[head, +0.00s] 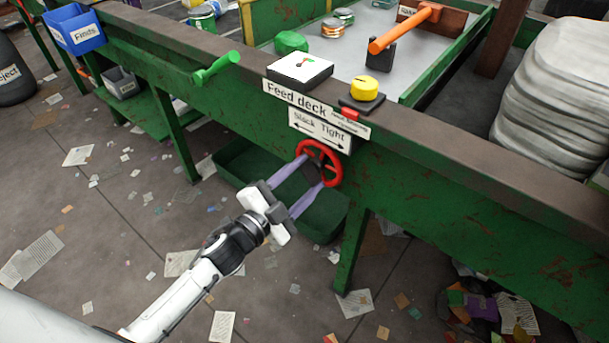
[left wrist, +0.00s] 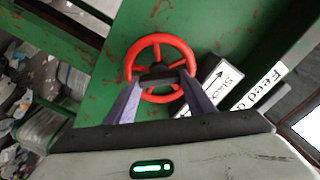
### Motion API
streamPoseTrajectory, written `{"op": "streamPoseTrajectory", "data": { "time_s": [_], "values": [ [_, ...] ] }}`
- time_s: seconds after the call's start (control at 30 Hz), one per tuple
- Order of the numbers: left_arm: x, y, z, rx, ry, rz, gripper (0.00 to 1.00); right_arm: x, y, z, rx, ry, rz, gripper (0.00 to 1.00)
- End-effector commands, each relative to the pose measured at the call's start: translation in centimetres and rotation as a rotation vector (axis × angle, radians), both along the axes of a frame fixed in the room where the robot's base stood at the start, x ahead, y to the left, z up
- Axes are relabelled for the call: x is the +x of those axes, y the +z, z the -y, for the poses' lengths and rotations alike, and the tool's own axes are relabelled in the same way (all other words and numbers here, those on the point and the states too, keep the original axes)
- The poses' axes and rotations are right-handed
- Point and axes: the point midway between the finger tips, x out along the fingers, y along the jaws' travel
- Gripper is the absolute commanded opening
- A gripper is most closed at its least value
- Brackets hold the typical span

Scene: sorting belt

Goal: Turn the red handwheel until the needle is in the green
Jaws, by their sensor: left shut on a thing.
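The red handwheel (head: 334,160) is on the green front of the belt frame, below a sign reading "Slack Tight" (head: 319,129). My left gripper (head: 311,172) is shut on the handwheel, with its two purple fingers reaching to opposite sides of it. The gauge (head: 301,66), with a white face in a dark housing, lies on the ledge above. Its coloured marks are tiny, and I cannot tell where the needle points. My right gripper is not in view.
A yellow button (head: 364,88) and a green lever (head: 216,67) are on the ledge near the gauge. An orange-handled lever (head: 404,29) stands behind. A green bin (head: 240,162) sits under the frame. Paper scraps litter the floor.

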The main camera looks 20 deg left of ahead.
Motion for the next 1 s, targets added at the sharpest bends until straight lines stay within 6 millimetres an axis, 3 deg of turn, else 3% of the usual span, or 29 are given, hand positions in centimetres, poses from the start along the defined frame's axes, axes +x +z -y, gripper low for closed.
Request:
{"op": "streamPoseTrajectory", "data": {
  "time_s": [0.13, 0.43, 0.47, 0.57, 0.87, 1.0],
  "values": [
    [0.0, -0.1, 0.0, 0.105, 0.0, 0.038, 0.26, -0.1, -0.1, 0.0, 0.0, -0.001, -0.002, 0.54],
    [0.0, -0.1, 0.0, 0.119, 0.0, 0.043, 0.26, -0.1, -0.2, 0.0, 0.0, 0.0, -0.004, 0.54],
    [0.0, -0.1, 0.0, 0.119, 0.0, 0.043, 0.52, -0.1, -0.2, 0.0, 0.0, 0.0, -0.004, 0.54],
    [0.0, -0.1, 0.0, 0.118, 0.0, 0.043, 0.67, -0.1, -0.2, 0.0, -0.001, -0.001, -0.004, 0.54],
    [-0.1, -0.1, 0.0, 0.117, 0.0, 0.043, 0.67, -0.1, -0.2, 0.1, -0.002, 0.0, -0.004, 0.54],
    [-1.4, -0.2, -0.5, 0.118, 0.0, 0.04, 0.67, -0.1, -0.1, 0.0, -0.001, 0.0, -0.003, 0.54]
  ]
}}
